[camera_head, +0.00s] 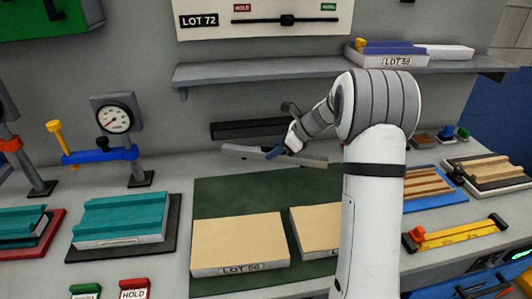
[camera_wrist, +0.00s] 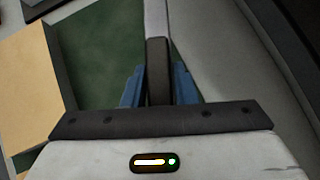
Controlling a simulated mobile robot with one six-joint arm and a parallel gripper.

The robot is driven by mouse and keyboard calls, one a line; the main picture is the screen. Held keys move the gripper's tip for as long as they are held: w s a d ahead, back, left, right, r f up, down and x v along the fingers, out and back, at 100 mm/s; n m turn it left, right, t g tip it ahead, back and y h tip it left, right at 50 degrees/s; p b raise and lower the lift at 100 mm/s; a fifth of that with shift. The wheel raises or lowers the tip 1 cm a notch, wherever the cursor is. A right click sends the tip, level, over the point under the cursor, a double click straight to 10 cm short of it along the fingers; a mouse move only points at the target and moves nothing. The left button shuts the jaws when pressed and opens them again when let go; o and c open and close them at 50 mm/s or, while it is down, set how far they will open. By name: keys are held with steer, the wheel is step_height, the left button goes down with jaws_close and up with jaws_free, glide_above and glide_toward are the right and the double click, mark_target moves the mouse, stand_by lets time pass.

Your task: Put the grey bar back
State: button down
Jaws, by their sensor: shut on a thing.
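The grey bar (camera_head: 243,152) is long and thin. It is held across my gripper (camera_head: 276,152), above the back edge of the green mat (camera_head: 232,194) and in front of the back wall. My gripper's blue fingers are shut on the bar near its middle, and the bar tilts slightly down to the right in the head view. In the wrist view, the bar (camera_wrist: 156,18) runs up from between the blue fingers (camera_wrist: 158,90), with a dark part at the grip. A dark rail (camera_head: 240,130) is at the wall just behind and above the bar.
Two tan panels (camera_head: 240,243) lie on the mat, the left one labelled LOT 56. A dial gauge stand (camera_head: 114,118) and a teal block (camera_head: 122,217) are at left. A grey shelf (camera_head: 270,72) crosses above. A yellow level (camera_head: 455,236) lies at right.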

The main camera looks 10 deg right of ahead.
step_height(320, 180, down, 7)
steer(key=shift+f, duration=0.15)
steer(key=shift+w+f, duration=0.2)
steer(key=shift+w, duration=0.1)
steer(key=w+p, duration=0.3)
steer(key=w, duration=0.9)
steer(key=shift+w, duration=0.25)
steer(key=shift+f, duration=0.6)
steer(key=c, duration=1.6)
jaws_free()
steer(key=shift+f, duration=0.25)
steer(key=o, duration=0.4)
steer(key=shift+s, duration=0.1)
steer(key=shift+o, duration=0.2)
steer(key=shift+r, duration=0.1)
